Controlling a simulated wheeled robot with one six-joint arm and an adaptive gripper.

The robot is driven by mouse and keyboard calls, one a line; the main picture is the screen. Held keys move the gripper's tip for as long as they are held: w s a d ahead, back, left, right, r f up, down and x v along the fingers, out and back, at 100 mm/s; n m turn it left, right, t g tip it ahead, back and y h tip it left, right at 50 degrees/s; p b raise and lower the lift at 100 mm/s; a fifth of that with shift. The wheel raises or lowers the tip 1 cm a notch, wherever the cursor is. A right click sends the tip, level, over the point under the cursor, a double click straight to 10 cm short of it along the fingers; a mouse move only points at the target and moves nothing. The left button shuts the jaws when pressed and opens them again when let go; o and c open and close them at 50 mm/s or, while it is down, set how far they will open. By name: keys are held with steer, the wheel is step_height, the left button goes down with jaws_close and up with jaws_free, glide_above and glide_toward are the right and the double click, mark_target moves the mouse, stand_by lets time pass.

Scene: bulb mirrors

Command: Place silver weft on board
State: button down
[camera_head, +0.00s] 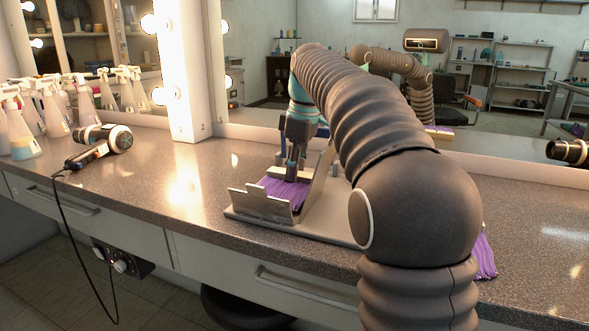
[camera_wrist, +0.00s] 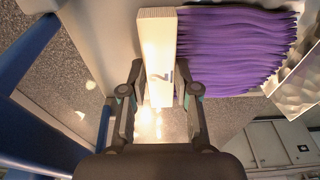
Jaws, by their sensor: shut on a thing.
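A purple weft (camera_head: 284,193) with a cream strip along one end lies between metal plates on the grey board (camera_head: 330,231). My gripper (camera_head: 292,174) points down over the strip. In the wrist view my gripper (camera_wrist: 160,92) has its two fingers on either side of the cream strip (camera_wrist: 157,40) and is shut on it. The purple hair (camera_wrist: 235,45) spreads to the right of the strip. I see no silver-coloured weft; part of the board is hidden behind my arm.
Another purple bundle (camera_head: 485,258) shows at the counter's front edge, right of my arm. Blue posts (camera_wrist: 25,50) stand left of my gripper in the wrist view. A mirror runs behind the counter.

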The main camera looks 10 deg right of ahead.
steer(key=c, duration=0.9)
jaws_free()
steer(key=shift+f, duration=0.1)
steer(key=shift+o, duration=0.2)
step_height(320, 180, up, 12)
steer(key=s+d+p, duration=0.1)
steer(key=shift+d, duration=0.25)
